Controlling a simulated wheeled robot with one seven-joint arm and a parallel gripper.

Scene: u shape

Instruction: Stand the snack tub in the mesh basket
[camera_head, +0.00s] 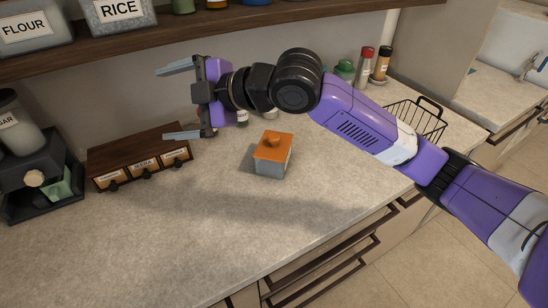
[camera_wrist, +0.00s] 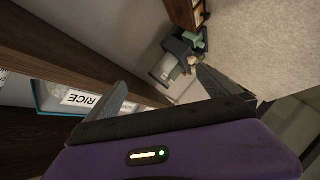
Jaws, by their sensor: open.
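A small tub with an orange lid and knob and a greyish body (camera_head: 273,155) stands upright on the counter, a little right of centre in the head view; I take it to be the snack tub. The black wire mesh basket (camera_head: 432,126) stands at the right on the counter, partly hidden behind my arm. My gripper (camera_head: 166,103) is open and empty, raised above the counter at the left of the tub, with its fingers pointing left. In the wrist view my gripper's two fingers (camera_wrist: 163,88) are spread apart with nothing between them. The tub and basket are not visible there.
A wooden drawer box (camera_head: 140,157) and a dark coffee machine (camera_head: 40,180) stand at the left. A wooden shelf (camera_head: 230,22) with labelled bins runs above. Red-capped and dark-capped shakers (camera_head: 365,66) stand at the back. The front counter (camera_head: 150,250) is clear.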

